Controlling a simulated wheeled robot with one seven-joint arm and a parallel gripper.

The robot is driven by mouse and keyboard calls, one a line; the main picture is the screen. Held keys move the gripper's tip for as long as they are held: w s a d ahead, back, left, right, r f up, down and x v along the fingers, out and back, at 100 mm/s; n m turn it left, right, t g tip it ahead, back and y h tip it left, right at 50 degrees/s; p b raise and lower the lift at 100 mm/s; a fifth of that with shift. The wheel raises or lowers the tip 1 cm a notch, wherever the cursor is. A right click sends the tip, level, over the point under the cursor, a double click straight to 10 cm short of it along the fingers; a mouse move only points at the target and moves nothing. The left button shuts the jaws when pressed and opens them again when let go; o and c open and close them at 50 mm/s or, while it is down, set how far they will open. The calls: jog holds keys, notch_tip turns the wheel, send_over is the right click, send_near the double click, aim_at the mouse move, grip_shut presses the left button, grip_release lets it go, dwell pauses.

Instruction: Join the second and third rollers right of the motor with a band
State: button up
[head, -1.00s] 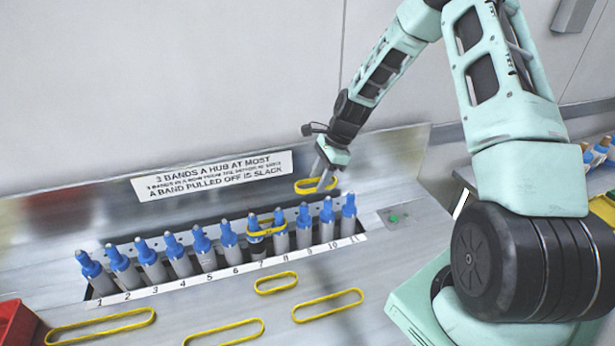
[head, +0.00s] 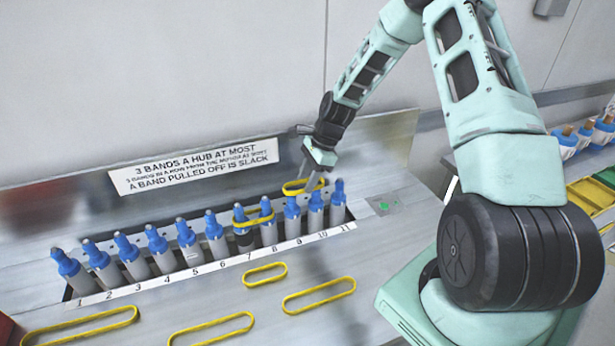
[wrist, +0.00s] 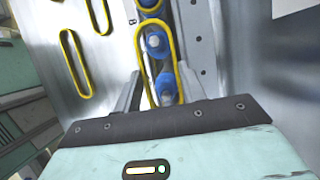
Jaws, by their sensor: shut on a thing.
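The numbered rollers with blue caps stand in a row. The motor (head: 243,238) is the dark-bodied one at number 7. A yellow band loops it and roller 8 (head: 268,232). Second and third to its right are roller 9 (head: 292,226) and roller 10 (head: 315,218). My gripper (head: 311,183) is shut on another yellow band (head: 304,190), held level at the tops of these two. In the wrist view this band (wrist: 176,48) frames two blue caps between my fingers (wrist: 162,88). I cannot tell whether it is down around them.
Loose yellow bands lie on the bench in front of the row: a short one (head: 265,282) and longer ones (head: 319,308), (head: 211,341), (head: 80,332). Roller 11 (head: 338,209) stands close to the right. A sign (head: 194,164) is on the back panel. Yellow and green bins are at far right.

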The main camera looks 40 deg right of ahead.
jog(key=shift+f+b, duration=0.95)
jog(key=shift+f, duration=1.1)
jog(key=o, duration=1)
jog(key=shift+o, duration=0.2)
jog(key=b+v, duration=0.3)
jog(key=v, duration=1.4)
jog(key=shift+d+r, duration=0.15)
